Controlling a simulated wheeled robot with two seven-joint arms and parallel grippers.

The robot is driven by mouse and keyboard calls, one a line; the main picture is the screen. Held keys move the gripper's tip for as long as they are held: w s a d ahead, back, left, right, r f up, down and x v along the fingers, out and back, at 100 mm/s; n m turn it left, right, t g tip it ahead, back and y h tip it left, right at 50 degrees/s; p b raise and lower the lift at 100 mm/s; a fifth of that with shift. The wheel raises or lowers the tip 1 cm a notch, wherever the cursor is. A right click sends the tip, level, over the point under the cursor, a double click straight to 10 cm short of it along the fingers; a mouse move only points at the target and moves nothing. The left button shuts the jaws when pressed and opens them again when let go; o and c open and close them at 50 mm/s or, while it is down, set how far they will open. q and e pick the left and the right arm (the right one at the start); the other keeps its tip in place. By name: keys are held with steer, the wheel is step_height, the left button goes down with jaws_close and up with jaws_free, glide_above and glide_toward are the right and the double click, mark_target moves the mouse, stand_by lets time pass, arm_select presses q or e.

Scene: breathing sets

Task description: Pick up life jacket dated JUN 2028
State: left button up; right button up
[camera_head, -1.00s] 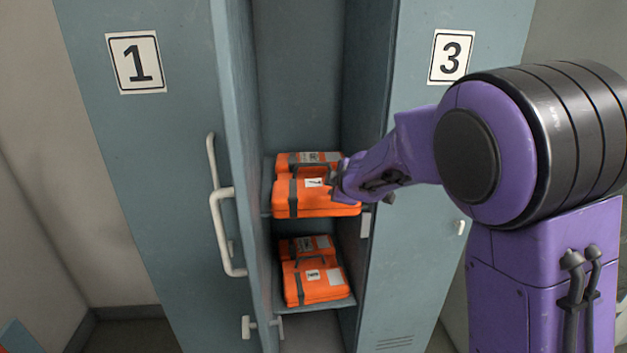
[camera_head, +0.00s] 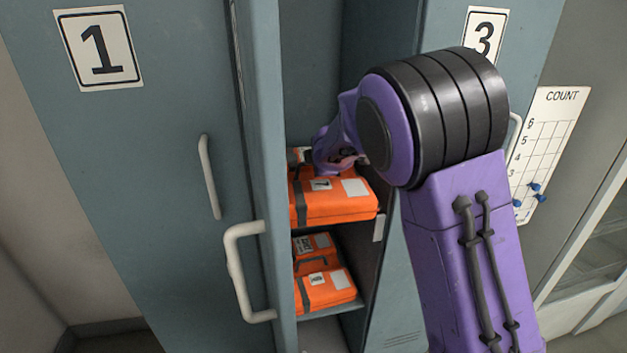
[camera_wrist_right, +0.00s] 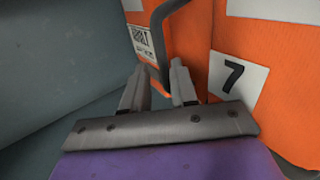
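Several orange packs with grey straps sit on two shelves of the open locker; no date is legible. The front upper pack (camera_head: 335,205) has a white label with a 7 in the right wrist view (camera_wrist_right: 237,75). Another pack (camera_wrist_right: 150,35) behind it shows a printed label. My right gripper (camera_wrist_right: 160,75) is open at the upper packs, its fingers apart, with a dark handle (camera_wrist_right: 163,45) close to the fingertips. I cannot tell whether the handle lies between them. In the head view my arm hides the fingertips. My left gripper is not in view.
Lower packs (camera_head: 325,285) lie on the shelf below. The open locker door (camera_head: 262,130) stands close on the left, with a white handle (camera_head: 235,270). Locker 3 (camera_head: 483,38) is on the right, beside a COUNT chart (camera_head: 548,140).

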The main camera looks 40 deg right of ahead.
steer(key=x, duration=0.6)
steer(key=shift+f, duration=0.15)
steer(key=shift+s, duration=0.1)
jaws_close()
